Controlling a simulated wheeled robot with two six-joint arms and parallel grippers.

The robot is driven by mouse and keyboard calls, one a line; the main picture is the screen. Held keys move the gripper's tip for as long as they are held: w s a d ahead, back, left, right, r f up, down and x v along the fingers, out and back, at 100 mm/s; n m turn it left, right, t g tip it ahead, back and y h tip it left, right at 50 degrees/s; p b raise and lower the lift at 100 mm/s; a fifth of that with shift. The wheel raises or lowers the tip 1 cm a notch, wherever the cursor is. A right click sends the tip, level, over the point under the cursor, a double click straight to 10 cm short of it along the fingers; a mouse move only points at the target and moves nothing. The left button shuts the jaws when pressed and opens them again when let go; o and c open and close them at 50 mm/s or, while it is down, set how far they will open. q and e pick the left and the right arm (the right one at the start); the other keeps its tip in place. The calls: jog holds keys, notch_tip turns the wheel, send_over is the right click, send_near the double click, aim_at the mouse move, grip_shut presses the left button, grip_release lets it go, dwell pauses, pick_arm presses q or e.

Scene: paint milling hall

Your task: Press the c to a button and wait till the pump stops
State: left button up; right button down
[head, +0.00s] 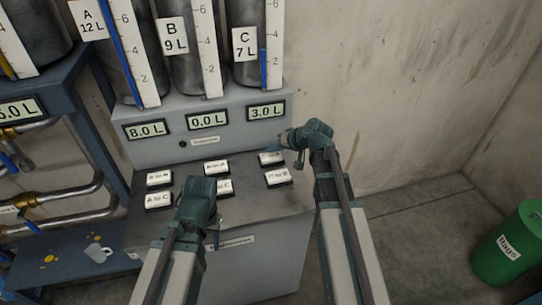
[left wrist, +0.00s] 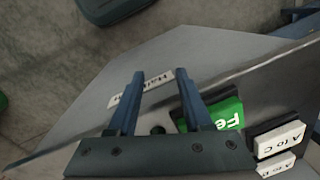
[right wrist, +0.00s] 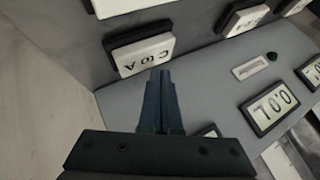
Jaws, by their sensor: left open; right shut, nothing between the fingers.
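The white C to A button (right wrist: 144,53) is at the panel's upper right, partly hidden in the head view (head: 268,158). My right gripper (right wrist: 160,78) is shut and empty, its tips close beside that button; I cannot tell whether they touch. In the head view it (head: 283,142) hangs over the panel's back right. The C to B button (head: 278,177) lies just in front. Displays read 8.0 L (head: 145,131), 0.0 L (head: 207,121) and 3.0 L (head: 266,111). My left gripper (left wrist: 153,80) is open and empty near the panel's front edge.
Other buttons are A to B (head: 159,178), A to C (head: 158,200) and B to A (head: 216,166). A green lettered thing (left wrist: 227,113) is near my left fingers. Pipes (head: 70,195) are at left, a green Rags bin (head: 508,245) at right. The floor between is clear.

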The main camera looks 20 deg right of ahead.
aim_at(273, 157)
jog(key=shift+f, duration=0.1)
dwell(0.7)
jog(key=shift+f+b, duration=0.3)
jog(key=shift+b, duration=0.15)
jog(key=shift+f+b, duration=0.5)
jog(key=shift+f, duration=0.05)
dwell(0.6)
jog(key=shift+r, duration=0.1)
jog(key=shift+r+p, duration=0.9)
jog(key=shift+p, duration=0.1)
notch_tip(273, 157, up, 5)
jog(key=p, duration=0.5)
